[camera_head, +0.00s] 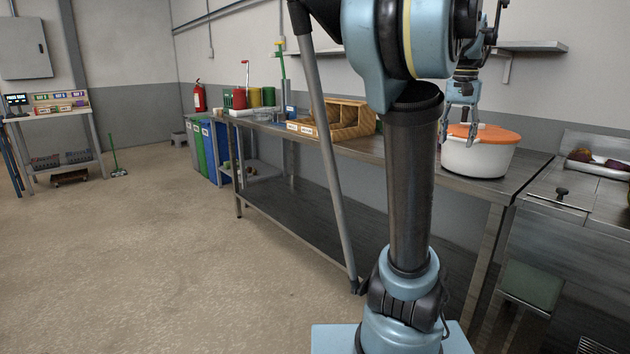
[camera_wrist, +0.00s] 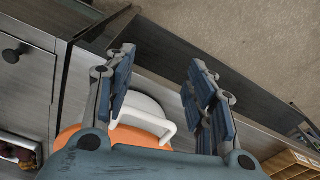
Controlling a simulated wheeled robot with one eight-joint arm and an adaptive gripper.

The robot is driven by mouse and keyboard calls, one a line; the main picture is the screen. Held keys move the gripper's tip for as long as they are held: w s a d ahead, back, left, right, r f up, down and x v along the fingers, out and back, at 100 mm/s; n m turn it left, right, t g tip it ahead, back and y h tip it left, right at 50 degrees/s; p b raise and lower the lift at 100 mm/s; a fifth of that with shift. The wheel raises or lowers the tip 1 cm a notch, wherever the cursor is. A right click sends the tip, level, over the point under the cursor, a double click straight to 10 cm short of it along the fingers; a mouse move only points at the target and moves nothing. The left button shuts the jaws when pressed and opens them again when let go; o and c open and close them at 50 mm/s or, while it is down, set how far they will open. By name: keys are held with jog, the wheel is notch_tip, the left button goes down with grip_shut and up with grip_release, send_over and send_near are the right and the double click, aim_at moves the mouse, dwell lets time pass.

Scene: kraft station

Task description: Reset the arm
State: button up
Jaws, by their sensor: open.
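My gripper (camera_head: 460,122) is over the steel table, just at the near-left side of a white pot with an orange lid (camera_head: 482,160) in the head view. In the wrist view my gripper (camera_wrist: 160,85) has its two fingers spread wide apart. The white pot's handle (camera_wrist: 180,127) and part of the orange lid (camera_wrist: 72,135) show between and below the fingers. Nothing is held between the fingertips. The gripper's palm hides much of the pot in the wrist view. I cannot tell whether a finger touches the pot.
The steel table (camera_head: 350,150) carries a wooden bin (camera_head: 352,120) further left. A drawer counter (camera_head: 565,200) stands at the right. A wall shelf (camera_head: 530,46) is above the pot. Coloured waste bins (camera_head: 208,150) stand at the far end.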

jog(key=s+a+f+n, duration=0.2)
jog(key=s+a+f, duration=0.3)
jog(key=f, duration=0.5)
jog(key=s+a+f+n+t, duration=0.1)
jog(key=s+a+f, duration=0.3)
jog(key=a+f, duration=0.5)
jog(key=s+a+f+n, duration=0.4)
jog(key=a+f, duration=0.3)
jog(key=f, duration=0.4)
jog(key=shift+s+f+t, duration=0.25)
jog(key=shift+s+t, duration=0.15)
jog(key=shift+s, duration=0.4)
jog(key=shift+w+f, duration=0.2)
jog(key=shift+w, duration=0.25)
